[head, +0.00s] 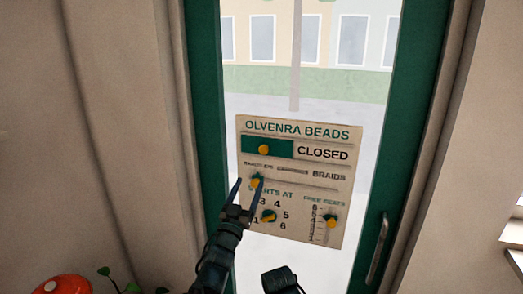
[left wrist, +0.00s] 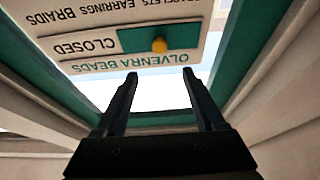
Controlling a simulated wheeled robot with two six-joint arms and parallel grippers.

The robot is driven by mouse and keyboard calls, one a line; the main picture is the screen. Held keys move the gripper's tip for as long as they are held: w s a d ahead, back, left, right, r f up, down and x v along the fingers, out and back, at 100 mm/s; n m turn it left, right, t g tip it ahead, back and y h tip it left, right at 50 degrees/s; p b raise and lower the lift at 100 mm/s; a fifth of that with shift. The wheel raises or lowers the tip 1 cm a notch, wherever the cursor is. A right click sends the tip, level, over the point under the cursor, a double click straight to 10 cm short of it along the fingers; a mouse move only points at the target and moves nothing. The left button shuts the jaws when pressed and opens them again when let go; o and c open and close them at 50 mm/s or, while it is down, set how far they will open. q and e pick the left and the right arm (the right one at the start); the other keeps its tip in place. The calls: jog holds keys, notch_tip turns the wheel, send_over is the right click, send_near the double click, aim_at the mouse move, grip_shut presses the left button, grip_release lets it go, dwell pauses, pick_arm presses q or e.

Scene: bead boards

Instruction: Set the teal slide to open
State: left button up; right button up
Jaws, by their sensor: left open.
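The teal slide (head: 283,148) with its yellow knob sits at the left of its slot near the top of the sign board (head: 347,231), with the word CLOSED showing to its right. In the left wrist view the slide (left wrist: 140,40) appears upside down, its knob beyond the fingertips and roughly in line with the gap between them. My left gripper (head: 248,183) is open and empty. In the head view it overlaps the board's left edge, below the slide. I cannot tell its exact distance from the board. No right gripper fingers show.
The board is on the glass of a green-framed door (head: 208,120) with a handle (head: 378,248) at right. Below the slide are a bracelets-to-braids slider (head: 257,181), a dial (head: 268,216) and a vertical slider (head: 331,221). A red spotted object (head: 62,286) stands at lower left.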

aim_at(263, 151)
pick_arm(q)
jog(key=p+x, duration=0.5)
jog(key=x, duration=0.9)
jog(key=shift+s, duration=0.1)
jog(key=shift+c, duration=0.2)
grip_shut()
dwell(1.0)
